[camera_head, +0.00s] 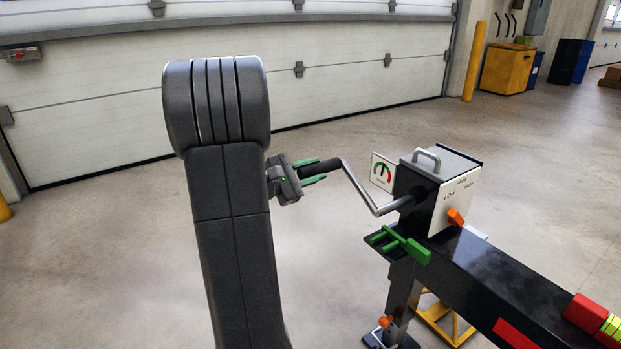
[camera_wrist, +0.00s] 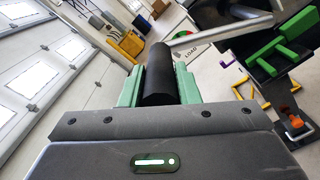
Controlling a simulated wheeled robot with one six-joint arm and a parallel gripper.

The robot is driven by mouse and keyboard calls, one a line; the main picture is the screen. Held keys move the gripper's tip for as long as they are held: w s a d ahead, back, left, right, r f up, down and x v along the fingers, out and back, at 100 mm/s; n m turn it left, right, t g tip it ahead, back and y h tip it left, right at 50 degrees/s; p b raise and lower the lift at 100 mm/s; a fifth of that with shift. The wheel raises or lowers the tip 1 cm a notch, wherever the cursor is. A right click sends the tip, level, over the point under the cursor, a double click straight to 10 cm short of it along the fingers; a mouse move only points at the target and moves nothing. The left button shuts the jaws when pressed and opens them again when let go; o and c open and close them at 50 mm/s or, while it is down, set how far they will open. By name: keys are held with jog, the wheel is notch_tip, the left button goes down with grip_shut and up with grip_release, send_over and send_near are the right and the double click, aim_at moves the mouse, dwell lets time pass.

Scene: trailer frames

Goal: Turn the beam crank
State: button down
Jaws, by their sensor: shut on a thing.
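The beam crank (camera_head: 359,190) is a bent grey metal rod with a black cylindrical grip. It comes out of the left side of a dark gearbox (camera_head: 437,165) on the black beam (camera_head: 500,277). The crank arm rises up and left from the box, so the grip sits at about the box's height. My gripper (camera_head: 316,171), with green fingers, is shut on the black grip. In the wrist view the grip (camera_wrist: 160,75) lies between the two green fingers, and the grey rod (camera_wrist: 218,32) runs off to the right.
The gearbox has a handle on top, an orange knob (camera_head: 455,217) and a LOW/HIGH label plate. A gauge sign (camera_head: 383,172) stands behind the crank. A green latch (camera_head: 403,244) sits on the beam below the crank. Open floor lies left of the beam.

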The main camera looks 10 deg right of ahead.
jog(key=shift+r, duration=0.15)
jog(key=c, duration=1.1)
grip_release()
jog(key=p+v, duration=0.2)
jog(key=v, duration=1.1)
jog(key=shift+s+a, duration=0.15)
jog(key=shift+a, duration=0.2)
